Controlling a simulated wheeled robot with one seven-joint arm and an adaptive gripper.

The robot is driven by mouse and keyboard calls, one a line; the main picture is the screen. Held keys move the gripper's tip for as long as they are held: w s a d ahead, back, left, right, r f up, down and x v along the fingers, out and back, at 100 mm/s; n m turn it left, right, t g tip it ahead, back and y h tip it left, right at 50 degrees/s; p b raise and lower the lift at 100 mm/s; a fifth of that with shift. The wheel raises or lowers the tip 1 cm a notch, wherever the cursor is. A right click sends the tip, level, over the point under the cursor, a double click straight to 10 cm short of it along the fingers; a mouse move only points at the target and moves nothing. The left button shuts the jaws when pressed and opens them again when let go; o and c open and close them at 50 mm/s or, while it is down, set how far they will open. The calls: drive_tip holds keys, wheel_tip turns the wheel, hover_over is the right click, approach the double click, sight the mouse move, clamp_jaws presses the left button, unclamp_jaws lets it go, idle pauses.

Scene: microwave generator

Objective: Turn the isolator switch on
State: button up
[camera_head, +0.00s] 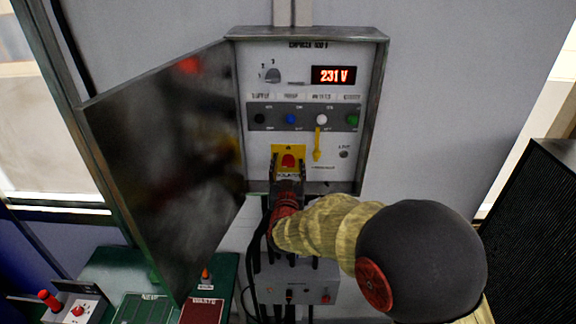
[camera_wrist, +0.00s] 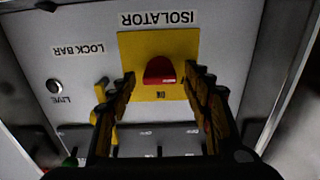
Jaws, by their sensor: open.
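The isolator switch is a red handle (camera_head: 288,161) on a yellow plate (camera_head: 301,149), low in the open grey panel box. In the wrist view, the red handle (camera_wrist: 160,70) sits on its yellow plate (camera_wrist: 187,42) under an upside-down ISOLATOR label (camera_wrist: 160,18). My gripper (camera_head: 288,168) is at the plate's lower part in the head view. In the wrist view my gripper (camera_wrist: 158,80) is open, with one finger on each side of the red handle and visible gaps to it. I cannot tell how far the fingertips are from the panel. The gripper hides part of the label in the head view.
The yellow lock bar (camera_head: 318,142) hangs right of the isolator. A lit display (camera_head: 333,75) reads 231 V. The box door (camera_head: 165,165) stands open at left. Below are a grey box (camera_head: 305,285) with cables and green trays (camera_head: 140,308).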

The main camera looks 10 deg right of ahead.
drive_tip(key=shift+c, duration=1.3)
drive_tip(key=c, duration=0.9)
